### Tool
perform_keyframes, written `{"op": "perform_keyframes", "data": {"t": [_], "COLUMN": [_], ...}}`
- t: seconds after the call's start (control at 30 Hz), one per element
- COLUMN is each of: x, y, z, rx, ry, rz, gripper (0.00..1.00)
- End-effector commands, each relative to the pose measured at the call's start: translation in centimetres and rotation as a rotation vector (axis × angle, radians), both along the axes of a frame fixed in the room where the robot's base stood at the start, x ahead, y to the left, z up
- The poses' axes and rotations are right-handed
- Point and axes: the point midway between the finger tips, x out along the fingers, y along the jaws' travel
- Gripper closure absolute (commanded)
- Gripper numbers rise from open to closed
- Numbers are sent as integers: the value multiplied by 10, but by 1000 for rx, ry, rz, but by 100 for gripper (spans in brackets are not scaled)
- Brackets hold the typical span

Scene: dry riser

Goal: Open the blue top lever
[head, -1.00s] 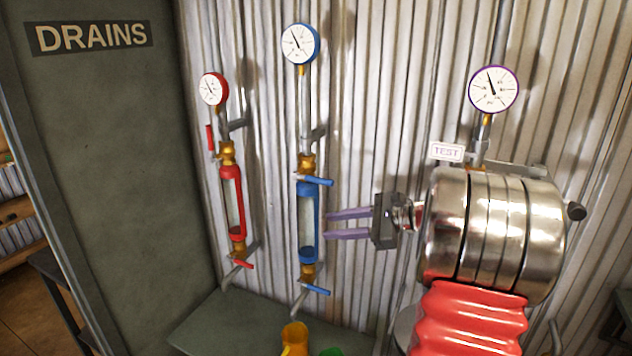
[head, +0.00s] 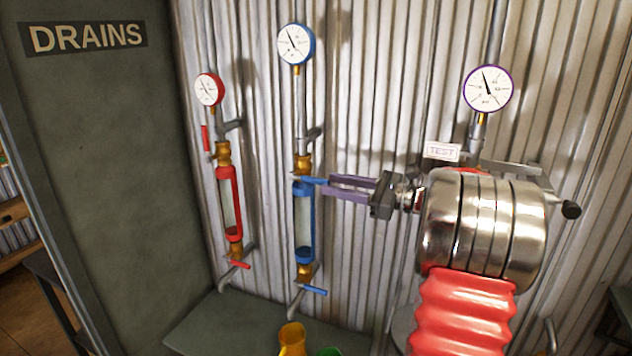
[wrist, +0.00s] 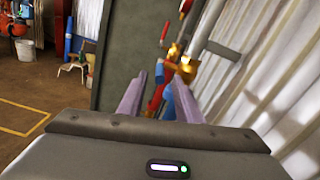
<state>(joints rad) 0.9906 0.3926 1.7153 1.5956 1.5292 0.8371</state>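The blue top lever (head: 312,181) sticks out to the right, nearly level, from the brass valve above the blue sight glass (head: 304,222). My gripper (head: 328,187) is at the lever's free end, from the right. Its two purple fingers are apart, with the upper finger overlapping the lever tip in the head view; I cannot tell whether they touch. In the wrist view, my gripper's fingers (wrist: 150,98) are spread, and a blue part (wrist: 184,102) shows beside the right finger. I cannot tell if the lever lies between them.
The blue bottom lever (head: 315,290) is below. A red-fitted riser (head: 231,205) stands left, with a dark DRAINS panel (head: 100,150) beyond. A TEST-tagged gauge (head: 487,88) is at right. A yellow jug (head: 292,338) stands low in front. Corrugated wall lies close behind.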

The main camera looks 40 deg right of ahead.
Motion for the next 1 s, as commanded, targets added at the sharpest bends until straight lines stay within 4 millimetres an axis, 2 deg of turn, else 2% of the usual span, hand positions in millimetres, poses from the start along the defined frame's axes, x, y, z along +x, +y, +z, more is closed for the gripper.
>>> {"op": "perform_keyframes", "data": {"t": [0.3, 0.43, 0.8, 1.0], "x": [38, 48, 52, 52], "y": [23, 28, 31, 31], "z": [0, 0, 0, 0], "rx": [0, 0, 0, 0], "ry": [0, 0, 0, 0], "rz": [2, 1, -1, -1], "gripper": [68, 68, 68, 82]}}
